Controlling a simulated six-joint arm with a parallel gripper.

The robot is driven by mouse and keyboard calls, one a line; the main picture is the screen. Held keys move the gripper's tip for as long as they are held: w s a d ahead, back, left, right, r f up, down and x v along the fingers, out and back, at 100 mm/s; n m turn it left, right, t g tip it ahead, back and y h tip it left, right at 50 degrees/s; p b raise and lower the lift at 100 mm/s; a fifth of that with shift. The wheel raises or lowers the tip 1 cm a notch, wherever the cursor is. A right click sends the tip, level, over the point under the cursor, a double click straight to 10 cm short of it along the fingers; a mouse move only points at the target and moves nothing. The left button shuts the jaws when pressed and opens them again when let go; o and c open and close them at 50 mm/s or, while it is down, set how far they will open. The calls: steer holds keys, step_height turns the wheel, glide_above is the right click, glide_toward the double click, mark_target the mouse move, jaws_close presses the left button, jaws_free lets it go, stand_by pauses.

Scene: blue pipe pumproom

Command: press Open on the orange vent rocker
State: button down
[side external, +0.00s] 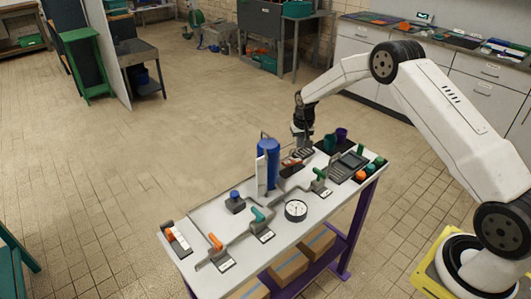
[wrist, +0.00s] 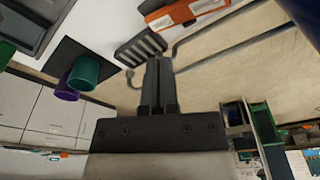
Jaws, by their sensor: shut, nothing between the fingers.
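An orange unit with white label plates (wrist: 187,10), which looks like the vent rocker, lies at the top of the wrist view, partly cut off by the frame edge. The writing on its labels is too small to read. In the side view it shows as a small orange strip (side external: 291,162) on the bench, right of the blue cylinder. My gripper (side external: 303,144) is above the bench, close behind the orange unit. In the wrist view my gripper (wrist: 159,62) has its two dark fingers together, with nothing between them. The fingertips appear apart from the orange unit.
A black ribbed block (wrist: 140,45) lies beside the orange unit. The tall blue cylinder (side external: 268,160) stands left of my gripper. A green cup (side external: 329,144) and purple cup (side external: 341,135) stand to the right. Pipes, levers and a round gauge (side external: 296,210) occupy the bench front.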

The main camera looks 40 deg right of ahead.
mark_target(298, 161)
steer(key=shift+r, duration=1.6)
steer(key=s+a+r+n, duration=0.3)
steer(key=s+a+r, duration=0.5)
steer(key=s+a, duration=0.35)
steer(key=s+a+n+t, duration=0.1)
steer(key=s+a+n, duration=0.2)
steer(key=s, duration=1.4)
steer(key=shift+s+a+r+y, duration=0.25)
steer(key=shift+a+r+y, duration=0.2)
steer(key=shift+a, duration=0.55)
